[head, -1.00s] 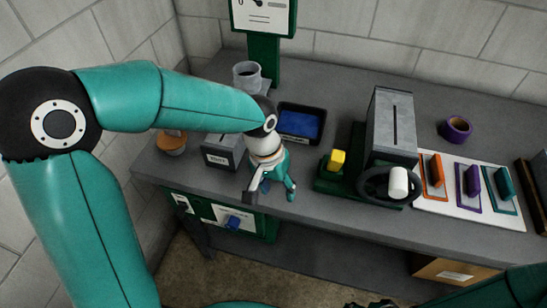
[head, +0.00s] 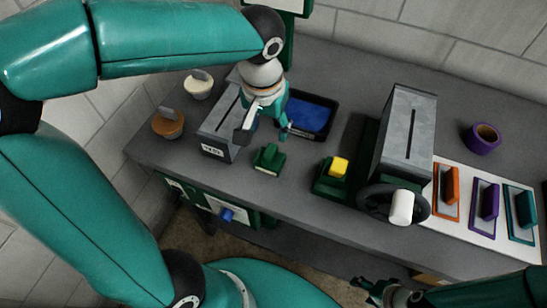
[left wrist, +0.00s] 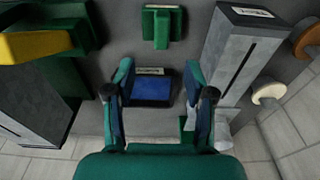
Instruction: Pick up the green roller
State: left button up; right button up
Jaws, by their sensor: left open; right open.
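A small green block-shaped piece with a raised grip and a pale label (head: 268,158), which I take for the green roller, rests on the grey counter near its front edge. It also shows at the top of the left wrist view (left wrist: 162,26). My left gripper (head: 264,132) is open and empty, above the counter just behind the green piece. In the left wrist view its two fingers (left wrist: 157,78) stand apart, with the blue-lined tray seen between them. My right gripper (head: 366,292) is open at the bottom of the head view, in front of the counter and far from the green piece.
A slotted grey box (head: 222,125) and a blue-lined black tray (head: 308,116) flank my left gripper. A green stand with a yellow block (head: 338,167) and a tall slotted box (head: 408,130) are to the right. Round-based orange (head: 168,126) and cream (head: 199,88) pieces stand left.

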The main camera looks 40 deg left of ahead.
aim_at(269, 151)
pick_arm(q)
jog(key=f, duration=0.7)
jog(key=w+f, duration=0.1)
jog(key=f, duration=0.3)
jog(key=shift+a+p, duration=0.2)
jog(key=shift+p, duration=0.1)
jog(key=shift+s, duration=0.1)
grip_shut()
